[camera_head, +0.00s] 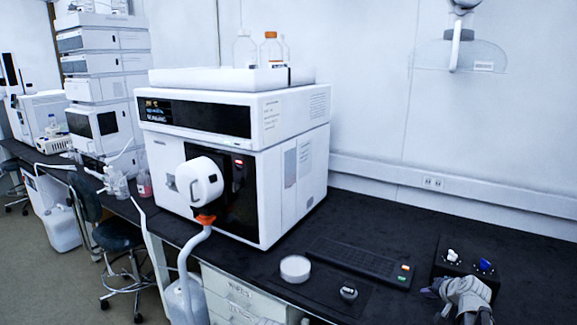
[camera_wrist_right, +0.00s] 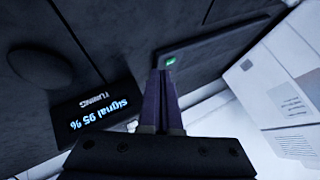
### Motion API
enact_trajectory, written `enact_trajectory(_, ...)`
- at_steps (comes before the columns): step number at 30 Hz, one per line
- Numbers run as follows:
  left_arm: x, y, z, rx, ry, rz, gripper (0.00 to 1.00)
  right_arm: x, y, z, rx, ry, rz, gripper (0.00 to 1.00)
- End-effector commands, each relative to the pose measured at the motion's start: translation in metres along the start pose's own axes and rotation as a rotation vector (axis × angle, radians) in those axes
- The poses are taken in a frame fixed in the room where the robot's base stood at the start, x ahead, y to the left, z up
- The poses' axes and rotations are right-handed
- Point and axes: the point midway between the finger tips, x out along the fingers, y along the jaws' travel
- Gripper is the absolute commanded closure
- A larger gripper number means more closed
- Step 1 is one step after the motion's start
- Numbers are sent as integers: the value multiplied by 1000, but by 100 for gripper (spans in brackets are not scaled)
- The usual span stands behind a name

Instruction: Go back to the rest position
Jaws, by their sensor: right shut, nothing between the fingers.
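My left gripper is not in view.
A lit display (camera_wrist_right: 98,113) reads "signal 95 %" and "TUNING". A dark keyboard-like panel (camera_head: 360,258) lies on the black bench, with a white round dish (camera_head: 295,268) to its left. A large white instrument (camera_head: 290,120) stands behind. Bare bench (camera_head: 400,217) shows to its right.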

Motion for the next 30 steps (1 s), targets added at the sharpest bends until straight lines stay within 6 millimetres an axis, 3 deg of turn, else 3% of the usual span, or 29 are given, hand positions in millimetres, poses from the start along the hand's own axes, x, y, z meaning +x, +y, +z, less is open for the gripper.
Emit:
enact_trajectory(11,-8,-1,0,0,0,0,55,0,-41,48,-97,-106,7,100)
enact_trajectory(17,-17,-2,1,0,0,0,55,-5,-74,95,-197,-208,21,100)
enact_trajectory(23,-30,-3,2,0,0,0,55,-24,-118,172,-364,-366,54,100)
enact_trajectory(27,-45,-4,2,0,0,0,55,-59,-150,250,-554,-523,107,100)
enact_trajectory(30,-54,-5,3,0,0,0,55,-90,-161,300,-694,-625,161,100)
